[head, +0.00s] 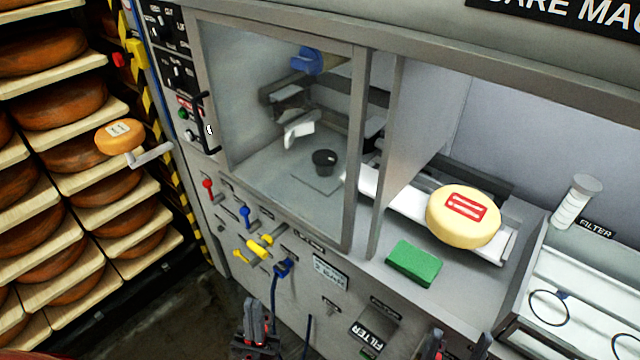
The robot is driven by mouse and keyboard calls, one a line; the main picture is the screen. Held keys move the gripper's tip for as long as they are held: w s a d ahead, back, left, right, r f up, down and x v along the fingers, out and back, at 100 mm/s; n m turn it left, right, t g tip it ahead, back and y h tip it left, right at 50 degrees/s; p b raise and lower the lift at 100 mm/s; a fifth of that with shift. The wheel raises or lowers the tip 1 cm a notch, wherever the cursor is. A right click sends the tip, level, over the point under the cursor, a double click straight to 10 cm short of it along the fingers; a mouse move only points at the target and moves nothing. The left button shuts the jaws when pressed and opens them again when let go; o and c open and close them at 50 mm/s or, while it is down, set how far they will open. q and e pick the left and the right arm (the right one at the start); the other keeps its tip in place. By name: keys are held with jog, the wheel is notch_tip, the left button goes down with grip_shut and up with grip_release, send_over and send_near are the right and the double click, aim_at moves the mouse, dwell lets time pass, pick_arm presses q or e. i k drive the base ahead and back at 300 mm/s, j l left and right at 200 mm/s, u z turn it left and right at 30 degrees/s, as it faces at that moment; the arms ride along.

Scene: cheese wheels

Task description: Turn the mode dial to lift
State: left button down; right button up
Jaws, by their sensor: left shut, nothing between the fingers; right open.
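The control panel (170,62) is a dark upright strip at the upper left of the machine. It carries small black knobs with white lettering, and the upper knob (160,24) sits beside a word that looks like CUT. Which knob is the mode dial and where it points are too small to tell. My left gripper (255,308) is shut and empty at the bottom edge, well below and right of the panel. My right gripper (461,342) is open and empty at the bottom right, partly cut off by the frame. Neither gripper touches the panel.
A black handle (207,122) stands beside the panel. Red, blue and yellow levers (260,245) stick out below the window. A cheese wheel (463,217) and a green block (414,263) lie at right. Cheese shelves (75,85) fill the left.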

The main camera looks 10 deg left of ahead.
aim_at(161, 33)
jog(key=i+j, duration=0.1)
jog(key=j, duration=0.25)
jog(key=i+j, duration=0.1)
jog(key=j, duration=0.25)
jog(key=i+j+u, duration=0.1)
jog(key=j, duration=0.3)
jog(key=i+j, duration=0.1)
jog(key=j, duration=0.25)
